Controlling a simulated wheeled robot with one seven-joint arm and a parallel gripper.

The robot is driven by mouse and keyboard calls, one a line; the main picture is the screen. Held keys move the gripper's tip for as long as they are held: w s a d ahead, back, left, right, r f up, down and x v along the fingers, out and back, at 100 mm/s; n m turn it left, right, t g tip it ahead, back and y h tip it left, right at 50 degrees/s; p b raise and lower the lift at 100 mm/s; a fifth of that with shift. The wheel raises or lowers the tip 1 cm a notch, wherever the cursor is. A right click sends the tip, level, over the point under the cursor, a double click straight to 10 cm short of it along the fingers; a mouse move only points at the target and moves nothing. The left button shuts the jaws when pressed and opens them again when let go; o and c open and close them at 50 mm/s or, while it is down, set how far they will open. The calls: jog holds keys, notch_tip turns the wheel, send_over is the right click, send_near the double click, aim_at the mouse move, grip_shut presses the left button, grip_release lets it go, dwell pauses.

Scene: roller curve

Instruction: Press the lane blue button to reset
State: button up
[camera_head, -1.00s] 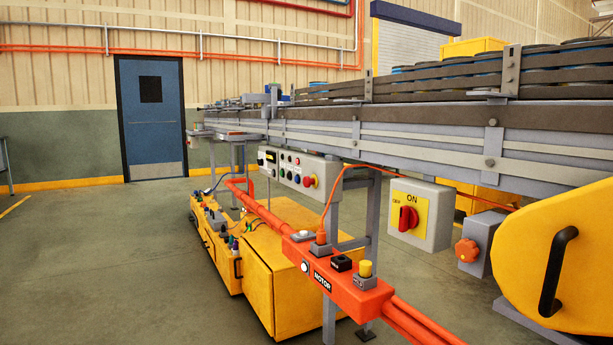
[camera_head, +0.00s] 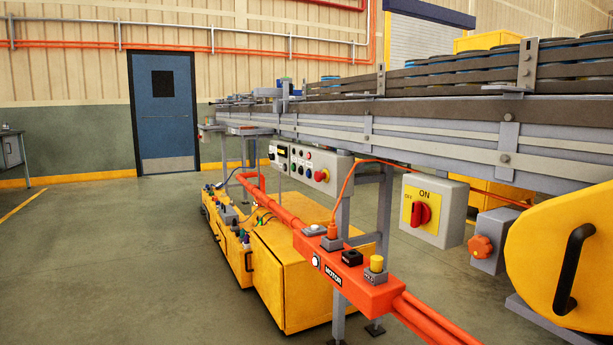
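A grey control panel (camera_head: 336,169) hangs under the conveyor near the middle of the view. It carries two rows of small buttons, with a small dark blue button (camera_head: 300,170) in its lower row. The buttons are tiny, so their colours and labels are hard to tell. My gripper is not in view, and nothing is seen touching the panel.
The conveyor (camera_head: 430,127) runs from right foreground to the back. An orange motor rail (camera_head: 370,296), a yellow cabinet (camera_head: 290,285) and a red ON/OFF switch box (camera_head: 433,210) stand below it. Open floor (camera_head: 120,260) lies on the left, before a blue door (camera_head: 164,110).

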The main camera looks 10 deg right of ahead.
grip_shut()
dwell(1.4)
